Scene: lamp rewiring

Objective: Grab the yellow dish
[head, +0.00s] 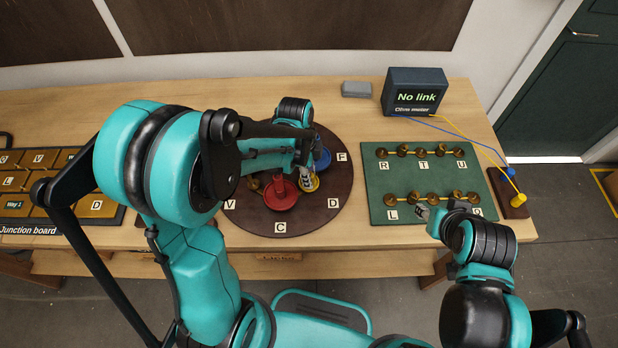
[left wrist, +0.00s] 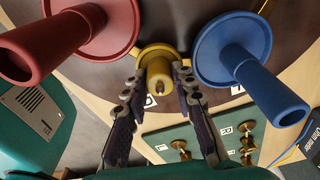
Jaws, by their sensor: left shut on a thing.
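The yellow dish (head: 313,184) is on the dark round board (head: 335,205), between the red dish (head: 281,196) and the blue dish (head: 322,160). In the left wrist view, the yellow dish (left wrist: 150,52) has a small round plate and a short stem pointing toward the camera. My left gripper (left wrist: 157,82) is shut on its stem, one finger on each side. In the head view, my left gripper (head: 307,180) partly hides the dish. My right gripper (head: 423,212) is over the front edge of the green terminal board; its jaw opening is too small to judge.
The red dish (left wrist: 78,30) and blue dish (left wrist: 232,50) flank the left fingers closely, with tall stems. The green board (head: 395,178) with brass terminals lies to the right, the ohm meter (head: 414,92) reading "No link" behind it. A junction board (head: 28,213) lies far left.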

